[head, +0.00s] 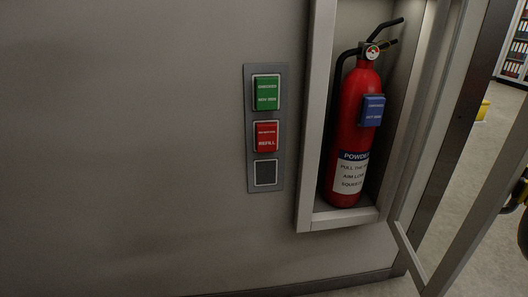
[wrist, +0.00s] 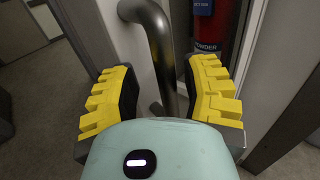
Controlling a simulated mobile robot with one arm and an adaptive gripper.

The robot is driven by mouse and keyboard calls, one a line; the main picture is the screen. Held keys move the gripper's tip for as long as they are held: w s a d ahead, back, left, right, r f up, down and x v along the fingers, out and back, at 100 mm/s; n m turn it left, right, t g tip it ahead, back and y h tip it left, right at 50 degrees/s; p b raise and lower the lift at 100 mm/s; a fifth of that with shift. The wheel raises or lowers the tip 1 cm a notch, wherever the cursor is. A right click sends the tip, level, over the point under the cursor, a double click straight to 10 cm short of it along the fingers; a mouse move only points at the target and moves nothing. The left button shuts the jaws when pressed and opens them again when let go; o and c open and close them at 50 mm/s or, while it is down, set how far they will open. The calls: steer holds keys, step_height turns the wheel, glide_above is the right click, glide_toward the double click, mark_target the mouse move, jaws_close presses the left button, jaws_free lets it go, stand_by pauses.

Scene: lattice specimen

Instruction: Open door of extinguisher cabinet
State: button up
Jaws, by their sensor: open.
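The extinguisher cabinet (head: 312,120) is set in the wall, with a red powder extinguisher (head: 352,125) upright inside. Its framed door (head: 452,145) stands swung open to the right, and the floor shows through its middle. In the wrist view, a curved grey metal handle (wrist: 158,42) runs down between the yellow finger pads of my gripper (wrist: 165,88). The gripper is open around the handle; I cannot tell whether either pad touches it. The handle's lower end is hidden behind the gripper body. The extinguisher also shows in the wrist view (wrist: 206,25), beyond the handle.
A blue tag (head: 373,110) is on the extinguisher. Shelves with binders (head: 516,50) and a yellow object (head: 483,110) are far right.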

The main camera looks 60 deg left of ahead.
glide_toward(516, 116)
steer(key=x, duration=0.4)
steer(key=shift+w+a+f, duration=0.15)
steer(key=shift+a+f, duration=0.05)
steer(key=shift+a, duration=0.15)
steer(key=shift+r, duration=0.15)
steer(key=shift+o, duration=0.4)
